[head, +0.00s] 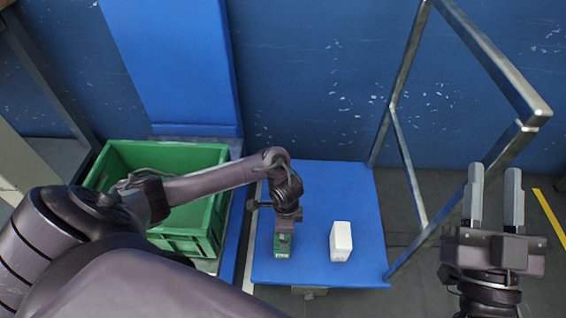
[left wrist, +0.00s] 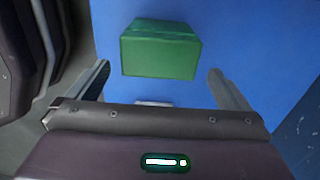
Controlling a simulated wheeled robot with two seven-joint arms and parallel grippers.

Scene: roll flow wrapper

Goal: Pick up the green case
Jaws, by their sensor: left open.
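The green case (head: 282,246) stands on the blue table (head: 315,272), directly below my left gripper, which hides its upper part in the head view. In the left wrist view the green case (left wrist: 160,50) lies ahead, between the lines of the two fingers and just beyond their tips. My left gripper (left wrist: 160,80) is open, with a finger on each side and nothing held. My right gripper (head: 495,185) is open and empty, raised over the floor at the right, well away from the case.
A white box (head: 341,241) stands on the table to the right of the case. A green crate (head: 165,160) is left of the table. A metal frame (head: 400,150) rises along the table's right side. The back part of the table is clear.

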